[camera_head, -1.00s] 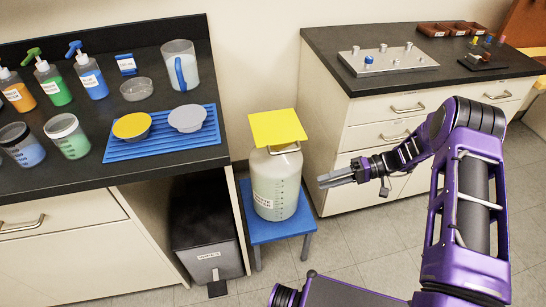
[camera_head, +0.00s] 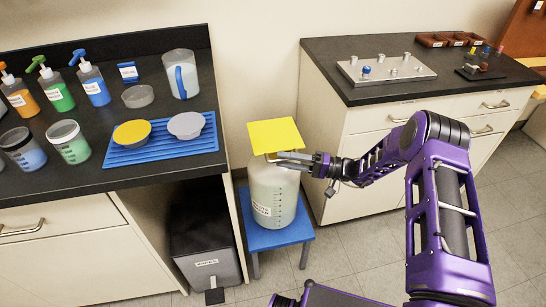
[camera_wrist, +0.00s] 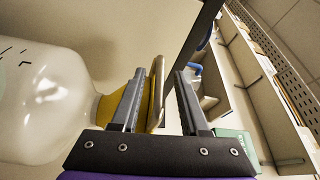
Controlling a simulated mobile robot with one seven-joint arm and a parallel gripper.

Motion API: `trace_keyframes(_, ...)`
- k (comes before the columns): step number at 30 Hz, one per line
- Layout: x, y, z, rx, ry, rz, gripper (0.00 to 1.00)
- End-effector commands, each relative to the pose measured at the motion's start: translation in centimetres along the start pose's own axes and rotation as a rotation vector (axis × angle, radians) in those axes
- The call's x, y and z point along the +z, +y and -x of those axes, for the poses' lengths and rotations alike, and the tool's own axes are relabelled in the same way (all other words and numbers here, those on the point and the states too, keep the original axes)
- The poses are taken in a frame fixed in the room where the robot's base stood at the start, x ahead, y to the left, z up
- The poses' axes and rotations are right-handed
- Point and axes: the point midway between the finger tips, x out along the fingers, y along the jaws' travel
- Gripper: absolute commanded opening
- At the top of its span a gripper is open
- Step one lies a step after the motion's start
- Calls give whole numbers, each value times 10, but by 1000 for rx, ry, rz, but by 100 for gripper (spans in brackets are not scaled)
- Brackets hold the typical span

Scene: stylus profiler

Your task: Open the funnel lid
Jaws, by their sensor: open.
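A square yellow funnel lid (camera_head: 275,135) lies flat on top of a large translucent white jug (camera_head: 272,195). The jug stands upright on a blue stool (camera_head: 258,237). My gripper (camera_head: 283,158) is at the lid's front right edge, just under the yellow plate. In the wrist view, my gripper (camera_wrist: 158,100) is open, with a metal handle bar (camera_wrist: 157,92) between its two fingers. The yellow funnel part (camera_wrist: 112,103) shows behind the left finger. I cannot tell whether either finger touches the handle.
A black-topped counter (camera_head: 60,185) with spray bottles and a blue mat (camera_head: 165,152) is at the left. A second counter (camera_head: 440,92) with a metal plate (camera_head: 387,70) is behind my arm. A dark bin (camera_head: 205,245) stands left of the stool. The floor at front right is clear.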

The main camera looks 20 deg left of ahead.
Motion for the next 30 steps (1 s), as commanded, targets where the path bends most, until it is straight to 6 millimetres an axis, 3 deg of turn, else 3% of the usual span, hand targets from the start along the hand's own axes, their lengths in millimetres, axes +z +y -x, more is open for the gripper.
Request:
trace_keyframes(3, 1, 0, -21, 1, -3, 0, 45)
trace_keyframes(7, 0, 0, -34, 1, -1, 0, 45)
trace_keyframes(19, 0, 0, -42, 2, -1, 0, 45)
trace_keyframes(26, 0, 0, -41, 2, -1, 0, 3)
trace_keyframes(30, 0, 0, -41, 2, -1, 0, 0)
